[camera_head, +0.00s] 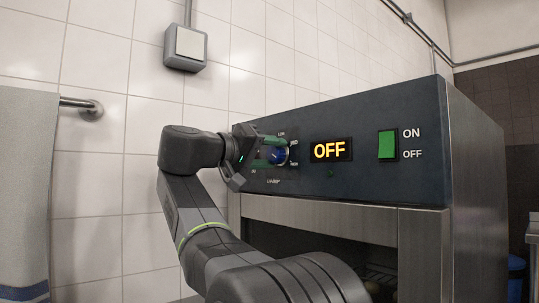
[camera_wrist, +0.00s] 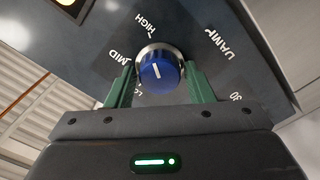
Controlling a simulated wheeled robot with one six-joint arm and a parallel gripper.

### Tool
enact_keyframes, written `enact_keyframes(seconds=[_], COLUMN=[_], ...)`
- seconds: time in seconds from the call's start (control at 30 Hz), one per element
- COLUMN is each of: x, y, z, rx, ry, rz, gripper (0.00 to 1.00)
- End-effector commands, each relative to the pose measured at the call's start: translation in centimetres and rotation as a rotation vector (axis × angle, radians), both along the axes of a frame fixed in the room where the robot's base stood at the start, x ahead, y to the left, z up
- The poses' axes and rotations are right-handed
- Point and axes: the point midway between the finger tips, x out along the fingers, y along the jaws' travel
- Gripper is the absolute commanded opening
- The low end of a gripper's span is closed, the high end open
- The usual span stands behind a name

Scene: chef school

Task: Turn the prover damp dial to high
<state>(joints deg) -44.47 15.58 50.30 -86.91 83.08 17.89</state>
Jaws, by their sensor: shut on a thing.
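The damp dial is a round blue knob (camera_wrist: 160,72) with a silver rim and a short white line, on the prover's dark front panel (camera_head: 370,180). In the wrist view, HIGH is above it, MID to its left, a partly hidden low label lower left, and DAMP at upper right. The white line runs nearly up and down, leaning slightly to the upper left; which mark it matches is unclear. My gripper (camera_wrist: 159,82) has its green fingers on both sides of the knob, shut on it. The knob also shows in the head view (camera_head: 280,156), partly covered by the fingers.
Right of the dial, a display (camera_head: 331,150) reads OFF in yellow. Beyond it is a green rocker switch (camera_head: 388,144) marked ON and OFF. A towel (camera_head: 25,190) hangs from a rail at the left. A grey wall box (camera_head: 186,47) is above.

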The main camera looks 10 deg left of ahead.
Motion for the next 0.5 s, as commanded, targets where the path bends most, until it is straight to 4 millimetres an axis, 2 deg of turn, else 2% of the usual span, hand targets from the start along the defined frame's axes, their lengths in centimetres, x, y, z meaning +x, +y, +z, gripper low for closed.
enact_keyframes(seconds=[0.1, 0.13, 0.17, 0.5], x=[0.04, 0.04, 0.04, -0.15], y=[0.02, 0.02, 0.01, 0.15], z=[-0.19, -0.19, -0.19, -0.08], rx=[0.001, 0.001, 0.001, -0.001], ry=[0.004, 0.004, 0.004, 0.002], rz=[-0.001, -0.001, -0.001, 0.000], gripper=[0.25, 0.54, 0.59, 0.59])
